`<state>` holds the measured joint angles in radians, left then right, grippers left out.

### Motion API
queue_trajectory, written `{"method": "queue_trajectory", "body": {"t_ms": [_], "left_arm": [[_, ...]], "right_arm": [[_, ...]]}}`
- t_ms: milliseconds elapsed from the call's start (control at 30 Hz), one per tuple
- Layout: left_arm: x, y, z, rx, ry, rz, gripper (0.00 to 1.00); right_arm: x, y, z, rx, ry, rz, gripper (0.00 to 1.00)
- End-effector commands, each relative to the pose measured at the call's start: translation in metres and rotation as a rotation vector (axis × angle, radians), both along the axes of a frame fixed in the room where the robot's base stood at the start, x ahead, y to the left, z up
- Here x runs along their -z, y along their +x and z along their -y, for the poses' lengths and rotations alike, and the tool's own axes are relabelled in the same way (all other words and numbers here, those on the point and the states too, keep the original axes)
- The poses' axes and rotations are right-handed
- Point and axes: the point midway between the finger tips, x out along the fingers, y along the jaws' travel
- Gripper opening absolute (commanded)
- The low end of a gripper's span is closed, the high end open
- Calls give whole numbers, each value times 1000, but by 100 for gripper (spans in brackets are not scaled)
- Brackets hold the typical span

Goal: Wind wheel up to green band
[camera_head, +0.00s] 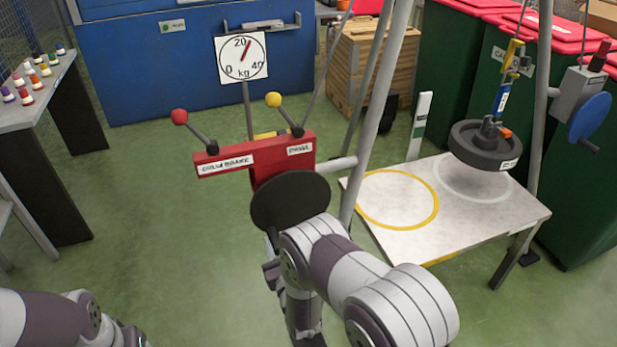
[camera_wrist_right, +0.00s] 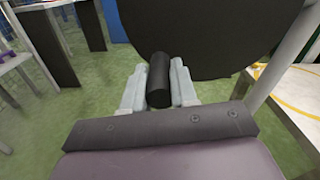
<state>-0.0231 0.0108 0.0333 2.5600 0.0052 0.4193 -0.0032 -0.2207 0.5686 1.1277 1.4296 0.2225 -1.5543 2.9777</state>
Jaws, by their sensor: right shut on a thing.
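The wheel (camera_head: 486,146), a dark thick disc, hangs from a hook and yellow-blue tackle above the white-ringed part of the platform. The green band (camera_head: 418,131) is on a white upright post left of it. A black round crank disc (camera_head: 290,200) sits under the red winch housing (camera_head: 255,155). In the right wrist view, my right gripper (camera_wrist_right: 159,88) is shut on the black crank handle (camera_wrist_right: 159,75), next to the disc (camera_wrist_right: 210,35). My right arm partly hides this in the head view. My left arm shows at bottom left; its gripper is out of view.
Levers with a red knob (camera_head: 179,116) and a yellow knob (camera_head: 273,99) stand on the housing. The kg dial (camera_head: 241,57) needle points just right of 20. The platform (camera_head: 450,232) has an empty yellow ring. Grey tripod legs (camera_head: 377,95) stand close to the crank.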

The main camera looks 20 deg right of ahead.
Motion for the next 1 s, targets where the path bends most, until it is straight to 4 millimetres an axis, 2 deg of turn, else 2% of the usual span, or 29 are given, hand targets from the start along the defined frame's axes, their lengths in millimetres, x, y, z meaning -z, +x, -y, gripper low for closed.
{"method": "queue_trajectory", "body": {"t_ms": [133, 167, 200, 267, 567, 800, 1000], "left_arm": [[0, 0, 0, 0, 0, 0, 66], [0, 0, 0, 0, 0, 0, 66], [0, 0, 0, 0, 0, 0, 66], [0, 0, 0, 0, 0, 0, 66], [-1, 0, 0, 0, 0, 0, 66], [-9, 0, 0, 0, 0, 0, 66], [-5, 0, 0, 0, 0, 0, 66]], "right_arm": [[-3, 2, -5, -14, 1, 10, 0], [-3, 2, -5, -14, 1, 10, 34], [-3, 2, -4, -13, 1, 9, 47], [-3, 1, -4, -10, 1, 8, 64], [-1, -1, -1, -4, 0, 2, 64], [-2, -26, -1, -3, 0, 1, 64], [0, -48, -1, -3, 0, 2, 64]]}}
